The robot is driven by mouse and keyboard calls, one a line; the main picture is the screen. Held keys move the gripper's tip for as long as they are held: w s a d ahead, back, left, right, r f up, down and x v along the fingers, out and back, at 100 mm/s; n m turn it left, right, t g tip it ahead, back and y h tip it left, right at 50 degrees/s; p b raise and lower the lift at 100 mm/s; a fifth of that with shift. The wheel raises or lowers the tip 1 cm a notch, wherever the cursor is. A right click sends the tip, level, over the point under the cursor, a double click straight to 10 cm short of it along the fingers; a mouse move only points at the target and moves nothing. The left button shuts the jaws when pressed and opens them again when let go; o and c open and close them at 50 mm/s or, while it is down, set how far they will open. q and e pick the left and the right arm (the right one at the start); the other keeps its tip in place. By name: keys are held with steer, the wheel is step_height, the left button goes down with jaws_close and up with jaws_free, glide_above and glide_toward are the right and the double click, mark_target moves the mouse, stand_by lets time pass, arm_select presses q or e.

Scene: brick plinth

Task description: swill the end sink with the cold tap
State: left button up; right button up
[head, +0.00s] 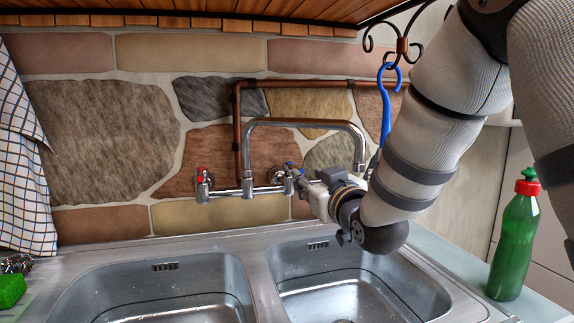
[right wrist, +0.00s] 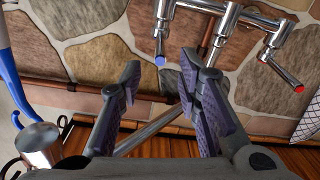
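The chrome wall tap (head: 248,186) has a red-marked handle (head: 202,176) on the left and a blue-marked cold handle (head: 290,168) on the right. Its arched spout (head: 305,122) is swung right, its end above the right basin (head: 350,290) in the head view. My right gripper (head: 306,186) is at the cold handle. In the right wrist view my right gripper (right wrist: 158,80) is open, and the blue-tipped lever (right wrist: 159,60) shows between its fingertips; contact cannot be told. The red-tipped lever (right wrist: 298,88) is off to the right there. My left gripper is not in view.
A left basin (head: 160,300) lies beside the right one. A green bottle (head: 515,240) with a red cap stands at the right. A blue brush (head: 386,110) hangs from a scroll hook. A checked cloth (head: 22,160) hangs at left, above a green sponge (head: 11,290).

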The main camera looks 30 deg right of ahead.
mark_target(290, 165)
steer(key=x, duration=1)
steer(key=shift+w, duration=0.2)
steer(key=shift+c, duration=0.5)
jaws_close()
